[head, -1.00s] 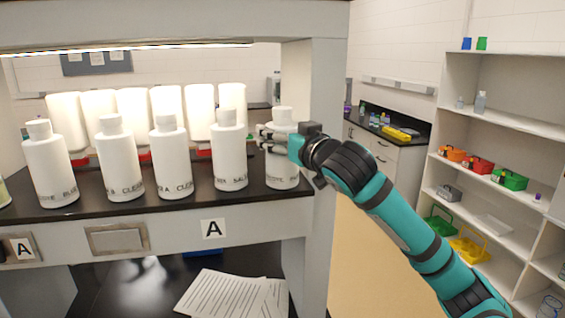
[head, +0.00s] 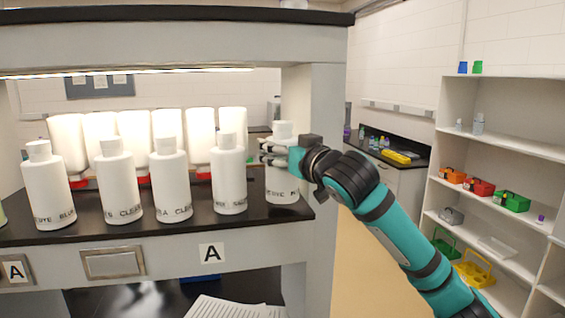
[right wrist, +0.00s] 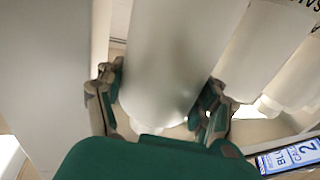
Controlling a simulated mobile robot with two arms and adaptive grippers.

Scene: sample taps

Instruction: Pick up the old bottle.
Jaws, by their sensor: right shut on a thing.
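A white bottle (head: 283,183) with a white cap and dark print is at the right end of the front row, close to the shelf's right post. My right gripper (head: 268,152) is shut on its upper part from the right. The bottle looks slightly raised above the black shelf (head: 150,233), its base higher than its neighbour's. In the right wrist view the white bottle (right wrist: 175,50) fills the space between the two fingers (right wrist: 160,100). Its print is only partly readable, so I cannot tell whether it is the old one. My left gripper is out of view.
Several similar white bottles (head: 229,175) stand left of the held one, with inverted white containers (head: 200,140) behind. The right post (head: 325,150) is close beside it. Papers (head: 235,308) lie below. An open shelf unit (head: 500,150) stands at right, with floor between.

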